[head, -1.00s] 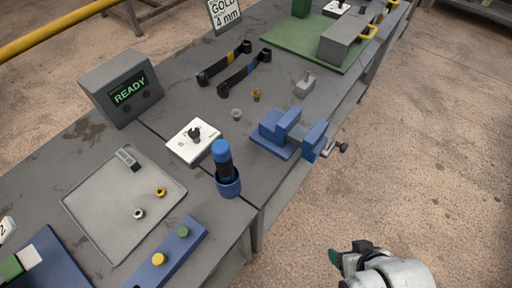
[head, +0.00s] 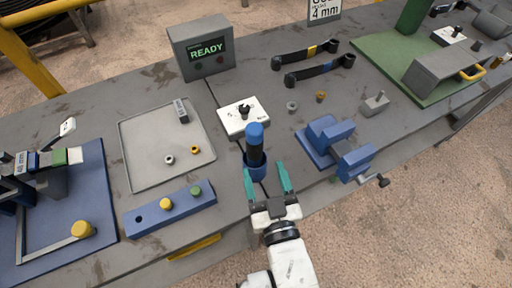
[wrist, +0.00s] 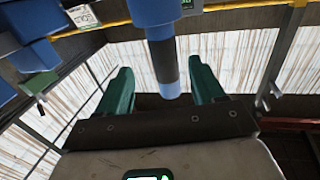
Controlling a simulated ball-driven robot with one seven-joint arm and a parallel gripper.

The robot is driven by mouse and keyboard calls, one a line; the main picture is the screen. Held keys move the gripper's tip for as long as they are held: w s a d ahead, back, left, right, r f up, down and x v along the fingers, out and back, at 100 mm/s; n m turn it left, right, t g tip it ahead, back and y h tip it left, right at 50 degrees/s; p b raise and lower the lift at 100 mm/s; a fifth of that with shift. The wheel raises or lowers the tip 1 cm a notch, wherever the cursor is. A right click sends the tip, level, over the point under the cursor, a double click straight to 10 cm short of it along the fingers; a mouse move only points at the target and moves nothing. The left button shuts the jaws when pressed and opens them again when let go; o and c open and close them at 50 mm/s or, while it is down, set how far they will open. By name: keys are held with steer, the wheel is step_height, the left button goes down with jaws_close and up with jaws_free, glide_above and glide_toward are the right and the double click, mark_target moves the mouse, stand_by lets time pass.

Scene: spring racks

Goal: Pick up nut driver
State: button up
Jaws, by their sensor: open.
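The driver's lower end is hidden in the holder. I cannot tell how far the fingertips are from it.
A white switch plate (head: 238,123) lies just behind the holder. A blue vise (head: 325,140) stands to the right. A blue button bar (head: 150,217) and a grey tray (head: 138,172) lie to the left. The READY box (head: 203,62) stands behind.

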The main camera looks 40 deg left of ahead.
mark_target(257, 156)
steer(key=shift+p+x, duration=0.35)
steer(key=shift+x, duration=3.4)
steer(key=shift+s+a+f, duration=0.15)
steer(key=shift+s+f, duration=0.05)
steer(key=shift+c, duration=0.2)
steer(key=c, duration=1.2)
steer(key=shift+r, duration=0.2)
